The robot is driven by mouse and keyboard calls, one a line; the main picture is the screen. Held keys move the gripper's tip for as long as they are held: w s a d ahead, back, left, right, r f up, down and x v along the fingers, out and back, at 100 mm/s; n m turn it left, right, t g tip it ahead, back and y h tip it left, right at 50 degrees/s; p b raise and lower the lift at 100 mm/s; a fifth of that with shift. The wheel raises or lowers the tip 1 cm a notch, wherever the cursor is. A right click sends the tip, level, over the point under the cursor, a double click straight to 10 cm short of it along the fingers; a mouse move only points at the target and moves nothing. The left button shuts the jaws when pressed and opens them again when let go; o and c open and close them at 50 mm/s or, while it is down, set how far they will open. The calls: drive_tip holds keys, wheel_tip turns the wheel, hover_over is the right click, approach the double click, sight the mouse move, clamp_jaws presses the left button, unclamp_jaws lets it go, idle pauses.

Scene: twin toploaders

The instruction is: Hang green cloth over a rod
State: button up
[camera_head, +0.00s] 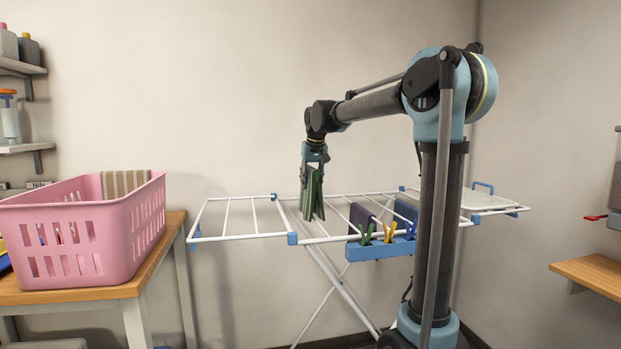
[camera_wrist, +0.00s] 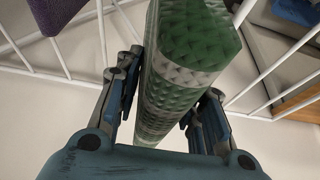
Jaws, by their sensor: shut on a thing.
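The green cloth (camera_head: 312,192) with pale stripes hangs down from my gripper (camera_head: 315,152) in the head view. My gripper points downward and is shut on the cloth, which also shows between the fingers in the wrist view (camera_wrist: 183,75). The white drying rack (camera_head: 240,235) with blue corner pieces stands below and behind it. The cloth's lower end is near the rack's rods; I cannot tell whether it touches them. The wrist view shows white rods (camera_wrist: 100,45) around the cloth.
A purple cloth (camera_head: 361,218) and a blue cloth (camera_head: 405,215) hang on the rack at right, above a blue tray (camera_head: 375,250) with coloured clothespins. A pink basket (camera_head: 100,240) with a striped cloth (camera_head: 124,183) stands on a wooden table (camera_head: 150,270) at left. The rack's left part is bare.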

wheel_tip(320, 180, down, 17)
idle(1.6)
drive_tip(key=o, duration=1.2)
drive_tip(key=shift+c, duration=0.2)
drive_tip(key=shift+s+r, duration=0.1)
drive_tip(key=shift+r, duration=0.05)
